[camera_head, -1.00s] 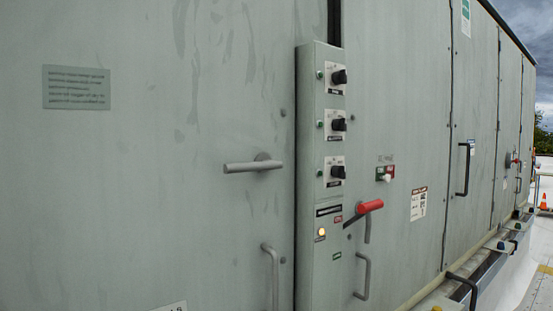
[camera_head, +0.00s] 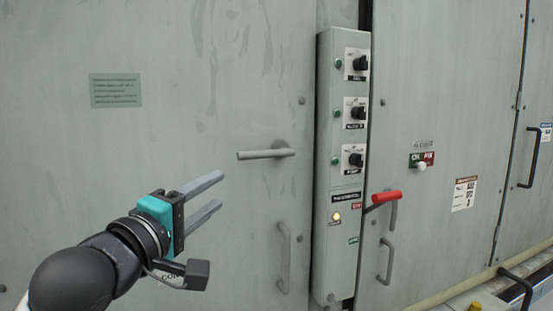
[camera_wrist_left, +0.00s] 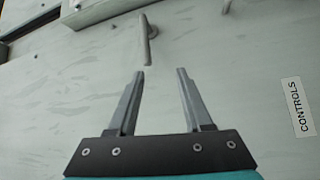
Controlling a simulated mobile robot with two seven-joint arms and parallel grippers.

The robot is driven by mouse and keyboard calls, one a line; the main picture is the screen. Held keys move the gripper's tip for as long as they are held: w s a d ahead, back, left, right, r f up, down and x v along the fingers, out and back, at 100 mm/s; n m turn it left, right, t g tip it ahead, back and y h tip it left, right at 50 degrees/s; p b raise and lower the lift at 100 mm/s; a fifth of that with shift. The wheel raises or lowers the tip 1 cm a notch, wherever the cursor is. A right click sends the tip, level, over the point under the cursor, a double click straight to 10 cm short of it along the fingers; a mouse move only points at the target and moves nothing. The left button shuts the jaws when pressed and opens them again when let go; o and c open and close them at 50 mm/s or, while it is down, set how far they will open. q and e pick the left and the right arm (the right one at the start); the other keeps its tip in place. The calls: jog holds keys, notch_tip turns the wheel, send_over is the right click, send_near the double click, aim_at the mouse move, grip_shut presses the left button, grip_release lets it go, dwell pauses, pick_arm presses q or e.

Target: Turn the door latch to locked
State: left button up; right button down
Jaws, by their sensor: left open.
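The door latch (camera_head: 264,154) is a grey lever on the large grey-green door (camera_head: 130,40). In the head view it lies about level, pointing left from its round pivot. It also shows in the left wrist view as a lever (camera_wrist_left: 148,45) just beyond my fingertips, in line with the gap between them. My left gripper (camera_head: 221,190) is open and empty, below and left of the latch, with its fingers pointing up and right. In the left wrist view its two fingers (camera_wrist_left: 160,72) are apart and not touching the lever. My right gripper is not in view.
A control box (camera_head: 333,120) with several black knobs stands right of the latch. A red-handled lever (camera_head: 386,197) is on the panel further right. A fixed pull handle (camera_head: 284,258) is below the latch. A CONTROLS label (camera_wrist_left: 300,107) shows in the wrist view.

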aim_at(256, 157)
pick_arm(q)
jog(key=shift+h, duration=0.4)
jog(key=x, duration=0.5)
jog(key=r+p+x, duration=0.1)
jog(key=x, duration=0.4)
jog(key=r+p+x, duration=0.1)
jog(key=x, duration=0.3)
jog(key=shift+d+r, duration=0.1)
jog(key=shift+d, duration=0.5)
grip_shut()
dwell(0.6)
